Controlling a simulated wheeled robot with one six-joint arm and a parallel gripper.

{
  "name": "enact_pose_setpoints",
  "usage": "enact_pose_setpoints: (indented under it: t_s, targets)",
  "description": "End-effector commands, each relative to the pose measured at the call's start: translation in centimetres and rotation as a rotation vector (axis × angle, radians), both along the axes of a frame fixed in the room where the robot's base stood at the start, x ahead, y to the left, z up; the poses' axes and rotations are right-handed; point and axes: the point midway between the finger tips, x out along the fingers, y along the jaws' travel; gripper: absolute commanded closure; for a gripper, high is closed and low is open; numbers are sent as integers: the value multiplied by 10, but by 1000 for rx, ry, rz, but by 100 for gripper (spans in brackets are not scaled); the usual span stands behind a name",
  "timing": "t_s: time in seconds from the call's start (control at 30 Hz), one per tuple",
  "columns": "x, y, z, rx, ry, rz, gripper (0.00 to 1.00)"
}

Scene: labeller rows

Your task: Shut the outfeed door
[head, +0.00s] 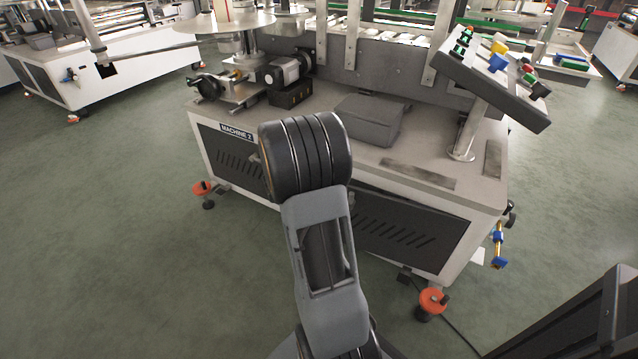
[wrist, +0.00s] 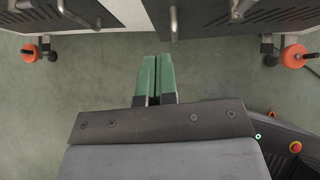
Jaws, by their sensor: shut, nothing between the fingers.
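My gripper (wrist: 157,64) shows in the wrist view with its two green fingers together and empty. It points at the machine's lower front, over bare floor and apart from the panels. In the head view my own arm hides it. The front of Machine 2 has a dark vented door on the left (head: 228,157) and another on the right (head: 405,235). In the wrist view parts of the left door (wrist: 55,14) and right door (wrist: 285,14) show at the top, with metal handles. No label tells which is the outfeed door, and I cannot tell how far either stands open.
Orange levelling feet stand on the floor at the left (head: 203,190) and right (head: 432,303) of the machine. A sloped button panel (head: 500,85) overhangs the right end. A blue and yellow valve fitting (head: 499,245) sticks out there. The green floor in front is clear.

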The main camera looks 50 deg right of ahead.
Motion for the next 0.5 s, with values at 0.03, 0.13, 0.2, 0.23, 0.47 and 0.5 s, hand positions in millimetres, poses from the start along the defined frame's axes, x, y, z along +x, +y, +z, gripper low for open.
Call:
enact_pose_setpoints:
  t_s: [0.03, 0.13, 0.2, 0.23, 0.47, 0.5]
  targets:
    - [-2, -5, -6, 4, -6, -30, 100]
    - [-1, -14, -16, 8, -14, -56, 100]
    - [1, -22, -25, 7, -14, -57, 100]
    - [3, -26, -29, 7, -13, -56, 100]
    - [14, -56, -59, 8, -13, -53, 100]
    - [17, -61, -63, 7, -14, -52, 100]
